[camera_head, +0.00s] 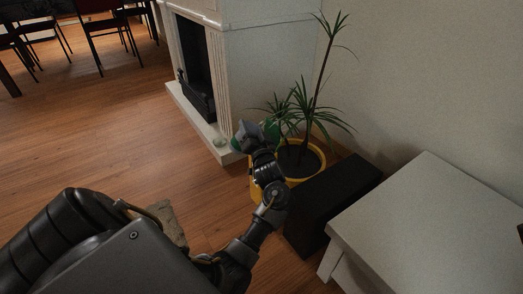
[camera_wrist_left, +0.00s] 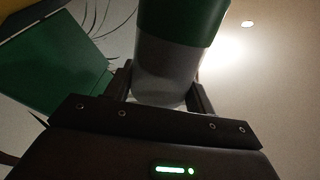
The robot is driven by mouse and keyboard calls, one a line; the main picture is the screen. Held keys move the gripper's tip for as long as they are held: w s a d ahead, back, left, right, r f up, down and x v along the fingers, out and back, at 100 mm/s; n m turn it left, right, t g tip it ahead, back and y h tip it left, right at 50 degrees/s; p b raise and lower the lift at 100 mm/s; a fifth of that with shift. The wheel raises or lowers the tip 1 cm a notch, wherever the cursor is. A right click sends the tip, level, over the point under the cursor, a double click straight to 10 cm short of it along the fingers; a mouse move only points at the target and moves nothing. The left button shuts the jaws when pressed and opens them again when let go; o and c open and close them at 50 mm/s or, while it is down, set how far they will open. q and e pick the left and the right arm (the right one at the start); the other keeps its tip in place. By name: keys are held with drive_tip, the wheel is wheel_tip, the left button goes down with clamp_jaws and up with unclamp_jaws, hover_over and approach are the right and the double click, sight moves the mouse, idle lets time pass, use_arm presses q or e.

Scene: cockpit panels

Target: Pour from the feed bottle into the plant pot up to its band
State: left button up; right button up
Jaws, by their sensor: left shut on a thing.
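The plant pot (camera_head: 297,180) is yellow and stands on the floor beside the fireplace, with dark soil and a tall spiky plant in it. My left gripper (camera_head: 258,143) is at the pot's left side, in front of the plant. It is shut on the feed bottle (camera_wrist_left: 168,65), which shows grey-white with a green part between the fingers in the left wrist view. In the head view only small green and grey patches show around the gripper, so the bottle's tilt and mouth are unclear. The pot's band and any liquid cannot be made out. My right gripper is out of view.
A dark box (camera_head: 335,195) stands right of the pot, beside a white table (camera_head: 440,220). The white fireplace (camera_head: 205,125) is behind on the left. A green flat shape (camera_wrist_left: 55,75) fills the wrist view's left. Wooden floor is clear at left; chairs stand far back.

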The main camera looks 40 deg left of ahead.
use_arm(q)
drive_tip(key=shift+w+d+r, duration=0.1)
drive_tip(key=shift+w+d+f+m+t+b, duration=0.2)
drive_tip(key=shift+f+m+b, duration=0.1)
drive_tip(key=shift+m+b, duration=0.35)
drive_tip(key=shift+w+d+f+m+t+b, duration=0.1)
drive_tip(key=shift+f+m+t+b, duration=0.15)
drive_tip(key=shift+m+b, duration=0.35)
idle(0.9)
drive_tip(key=shift+w+d+r+m+t, duration=0.1)
drive_tip(key=shift+r+m+t, duration=0.25)
drive_tip(key=shift+r+m, duration=0.6)
idle(1.7)
drive_tip(key=shift+w+d+m+t+h+b, duration=0.1)
drive_tip(key=shift+m+t+h+b, duration=0.35)
drive_tip(key=shift+m, duration=0.75)
idle(1.9)
